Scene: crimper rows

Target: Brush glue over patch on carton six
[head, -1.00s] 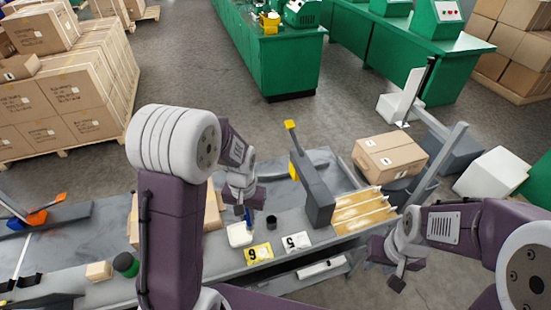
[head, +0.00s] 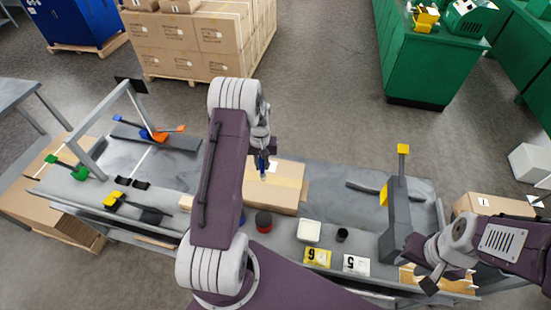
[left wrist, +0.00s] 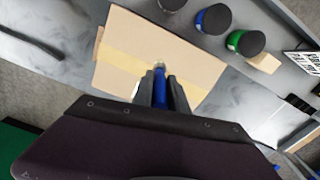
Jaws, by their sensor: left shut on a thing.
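A brown carton (head: 288,183) with a paler tape band lies flat on the grey bench; it also shows in the left wrist view (left wrist: 125,40). A small white patch (head: 273,165) shows on its top, beside the brush. My left gripper (head: 262,154) is shut on the blue-handled brush (left wrist: 160,88) and holds it upright over the carton; I cannot tell whether the bristles touch. A white square dish (head: 309,231) stands in front of the carton. A yellow card marked 6 (head: 317,257) lies near the bench's front edge. My right gripper (head: 430,283) is at the right, its fingers unclear.
A grey post with yellow ends (head: 397,205) stands at the right. Blue (left wrist: 212,18) and green (left wrist: 246,42) jars stand near the carton.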

